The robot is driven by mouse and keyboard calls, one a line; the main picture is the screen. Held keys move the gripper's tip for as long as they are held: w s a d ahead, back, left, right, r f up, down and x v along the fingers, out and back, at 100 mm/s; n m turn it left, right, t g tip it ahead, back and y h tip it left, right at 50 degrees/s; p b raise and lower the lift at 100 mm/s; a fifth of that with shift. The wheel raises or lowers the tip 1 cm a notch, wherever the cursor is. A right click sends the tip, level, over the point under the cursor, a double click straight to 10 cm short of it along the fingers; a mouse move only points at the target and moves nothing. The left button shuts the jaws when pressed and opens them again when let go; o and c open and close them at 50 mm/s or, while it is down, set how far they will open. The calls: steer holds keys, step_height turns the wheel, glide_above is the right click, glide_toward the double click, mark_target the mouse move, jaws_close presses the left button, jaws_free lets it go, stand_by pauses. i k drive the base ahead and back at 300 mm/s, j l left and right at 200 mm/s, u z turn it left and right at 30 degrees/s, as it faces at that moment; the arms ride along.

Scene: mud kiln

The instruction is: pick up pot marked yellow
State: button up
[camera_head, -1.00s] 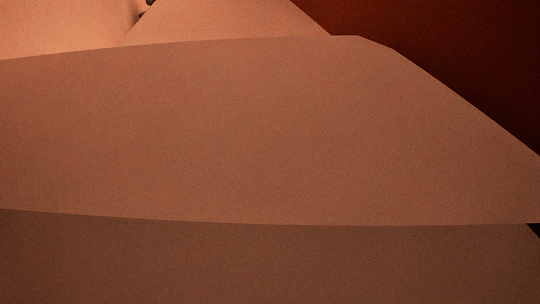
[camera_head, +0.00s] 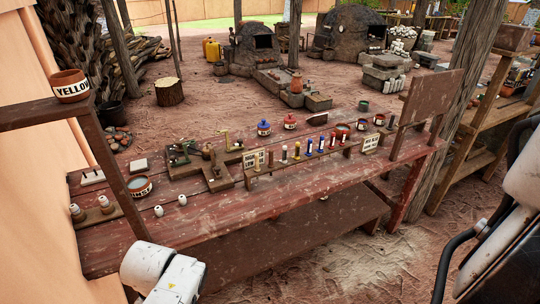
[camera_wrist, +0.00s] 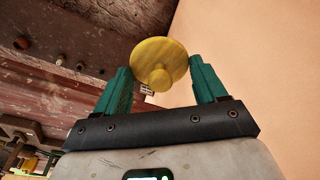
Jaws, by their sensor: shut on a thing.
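The pot marked YELLOW (camera_head: 70,87) stands upright at the end of a raised wooden shelf (camera_head: 45,113), at the left of the head view. It is terracotta with a white band and black letters. In the wrist view, my gripper (camera_wrist: 159,68) has green fingers on either side of a round yellow piece with a knob (camera_wrist: 160,62), like a lid. It is shut on this piece. A small white label with dark marks (camera_wrist: 147,89) shows partly behind it; I cannot tell what it belongs to. My gripper is out of sight in the head view.
The red bench (camera_head: 240,210) below holds a banded pot (camera_head: 139,186), small white jars, a brass scale (camera_head: 190,155), a rack of coloured vials (camera_head: 310,150), and blue and red lidded pots. A wall (camera_head: 50,210) borders the left. Posts and kilns stand behind.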

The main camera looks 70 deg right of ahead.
mark_target(70, 86)
steer(key=i+j+z, duration=0.1)
steer(key=z, duration=0.35)
steer(key=i+j+z, duration=0.15)
steer(key=z, duration=0.3)
steer(key=i+j+z, duration=0.15)
steer(key=z, duration=0.35)
